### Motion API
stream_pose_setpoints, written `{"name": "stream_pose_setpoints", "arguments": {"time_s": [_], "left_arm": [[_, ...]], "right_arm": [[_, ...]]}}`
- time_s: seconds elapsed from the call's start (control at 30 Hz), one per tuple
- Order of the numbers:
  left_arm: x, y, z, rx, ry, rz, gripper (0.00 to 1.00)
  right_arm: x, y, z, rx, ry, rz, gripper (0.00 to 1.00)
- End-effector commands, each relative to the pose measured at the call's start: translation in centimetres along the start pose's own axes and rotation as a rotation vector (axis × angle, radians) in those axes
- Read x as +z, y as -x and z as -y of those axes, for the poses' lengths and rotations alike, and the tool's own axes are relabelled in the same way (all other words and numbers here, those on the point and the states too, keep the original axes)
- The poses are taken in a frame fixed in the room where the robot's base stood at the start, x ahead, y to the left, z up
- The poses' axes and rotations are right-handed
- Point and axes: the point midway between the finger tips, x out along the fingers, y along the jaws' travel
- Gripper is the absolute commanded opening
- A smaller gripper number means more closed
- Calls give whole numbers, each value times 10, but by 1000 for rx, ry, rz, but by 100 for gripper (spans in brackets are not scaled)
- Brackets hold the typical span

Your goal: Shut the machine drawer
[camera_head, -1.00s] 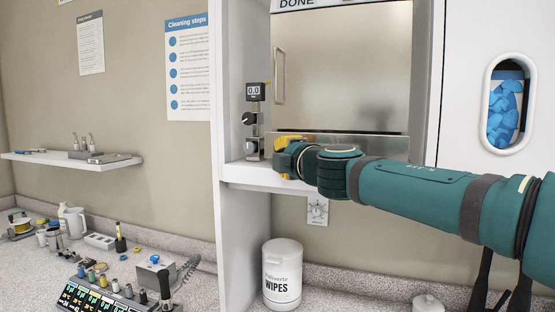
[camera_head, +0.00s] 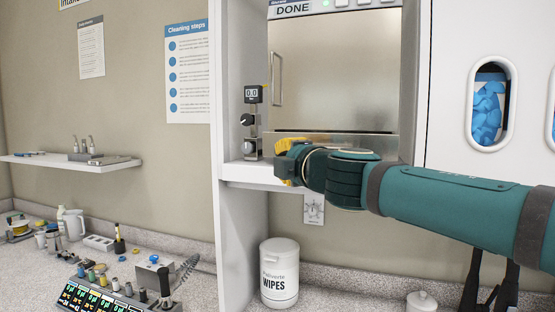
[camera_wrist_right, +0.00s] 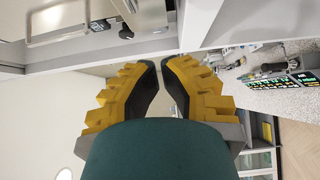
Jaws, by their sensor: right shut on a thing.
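The machine (camera_head: 335,70) is a steel-fronted unit in a white bay, marked DONE at its top. It has an upright handle (camera_head: 277,78) at its left. A steel strip (camera_head: 375,145) runs along its lower front; I cannot tell whether this is the drawer or how far it stands out. My right gripper (camera_head: 285,160), with yellow fingers, is at the shelf front by the machine's lower left. In the right wrist view the gripper (camera_wrist_right: 161,72) has its fingertips close together near a white edge; what is between them is not clear. My left gripper is not in view.
A small gauge stand (camera_head: 251,122) stands left of the machine on the white shelf (camera_head: 240,171). A tub of wipes (camera_head: 279,272) is on the counter below. A glove dispenser opening (camera_head: 490,107) is at the right. Several tools crowd the counter at the left.

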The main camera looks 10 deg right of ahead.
Motion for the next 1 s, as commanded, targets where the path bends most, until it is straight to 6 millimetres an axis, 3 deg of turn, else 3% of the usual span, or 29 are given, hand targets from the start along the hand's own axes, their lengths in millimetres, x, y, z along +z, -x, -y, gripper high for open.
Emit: {"name": "stream_pose_setpoints", "arguments": {"time_s": [0.23, 0.33, 0.37, 0.4, 0.63, 0.77, 1.0], "left_arm": [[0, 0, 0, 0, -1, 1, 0], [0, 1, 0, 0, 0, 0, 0], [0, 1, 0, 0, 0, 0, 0], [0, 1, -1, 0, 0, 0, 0], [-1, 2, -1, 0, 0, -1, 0], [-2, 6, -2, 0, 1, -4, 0], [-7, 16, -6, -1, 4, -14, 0]], "right_arm": [[0, 40, -2, 2, 0, 0, 0], [0, 48, -1, 0, 0, 0, 0], [0, 50, -1, 1, 0, 0, 5], [0, 52, -1, 1, -1, 0, 0], [3, 57, 1, -6, 52, 25, 0], [15, 68, 3, -36, 254, 123, 0], [54, 112, 10, -220, 846, 389, 0]]}}
